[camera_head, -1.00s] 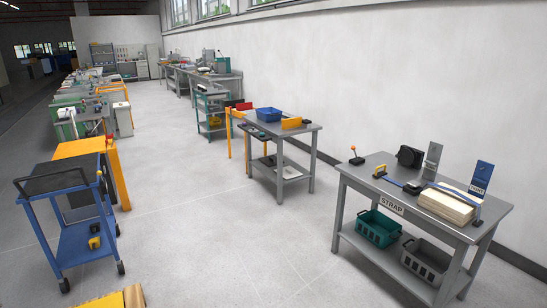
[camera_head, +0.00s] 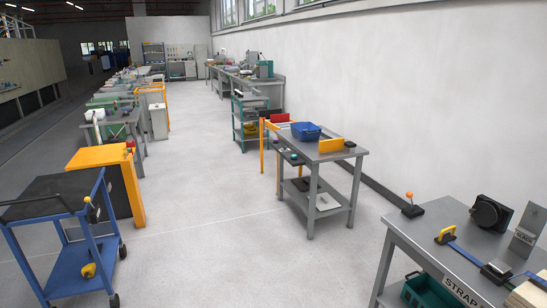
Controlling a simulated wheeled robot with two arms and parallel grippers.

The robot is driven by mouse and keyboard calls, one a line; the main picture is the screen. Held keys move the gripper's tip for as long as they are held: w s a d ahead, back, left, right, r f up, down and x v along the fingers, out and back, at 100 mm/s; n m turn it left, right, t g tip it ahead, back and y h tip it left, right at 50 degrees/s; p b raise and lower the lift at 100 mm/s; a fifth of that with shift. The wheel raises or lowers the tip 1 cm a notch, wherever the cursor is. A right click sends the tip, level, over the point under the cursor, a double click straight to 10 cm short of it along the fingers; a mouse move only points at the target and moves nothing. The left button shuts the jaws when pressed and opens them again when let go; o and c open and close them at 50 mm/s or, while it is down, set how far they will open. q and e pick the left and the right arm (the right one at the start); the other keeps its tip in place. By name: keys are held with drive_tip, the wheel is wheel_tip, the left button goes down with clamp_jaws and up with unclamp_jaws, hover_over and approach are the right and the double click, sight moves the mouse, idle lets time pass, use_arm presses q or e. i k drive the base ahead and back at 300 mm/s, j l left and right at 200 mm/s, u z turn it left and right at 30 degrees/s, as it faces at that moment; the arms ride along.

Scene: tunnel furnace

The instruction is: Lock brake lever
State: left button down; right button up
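No part is clearly marked as a brake lever. One small lever with an orange ball (camera_head: 409,195) stands on a black base at the left corner of the grey strap table at right. Another small knobbed lever (camera_head: 88,204) shows at the right side of the blue cart (camera_head: 42,242) at lower left. It is too small to tell whether either one is locked. Neither of my grippers is in view.
The strap table (camera_head: 400,232) holds a black round device (camera_head: 490,213) and a yellow-handled strap tool (camera_head: 446,236). A grey table (camera_head: 345,155) with a blue bin (camera_head: 306,131) stands mid-right. An orange cabinet (camera_head: 100,156) stands behind the cart. The floor (camera_head: 235,240) between is clear.

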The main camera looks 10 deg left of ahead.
sight(87, 199)
drive_tip(key=i+j+u, duration=0.25)
drive_tip(key=i+u, duration=0.2)
drive_tip(key=i, duration=0.65)
drive_tip(key=i+l+u, duration=0.15)
drive_tip(key=i+u, duration=0.3)
drive_tip(key=i, duration=0.6)
drive_tip(key=i+j+u, duration=0.25)
drive_tip(key=i+j, duration=0.15)
drive_tip(key=i+j+u, duration=0.25)
drive_tip(key=i+j, duration=0.2)
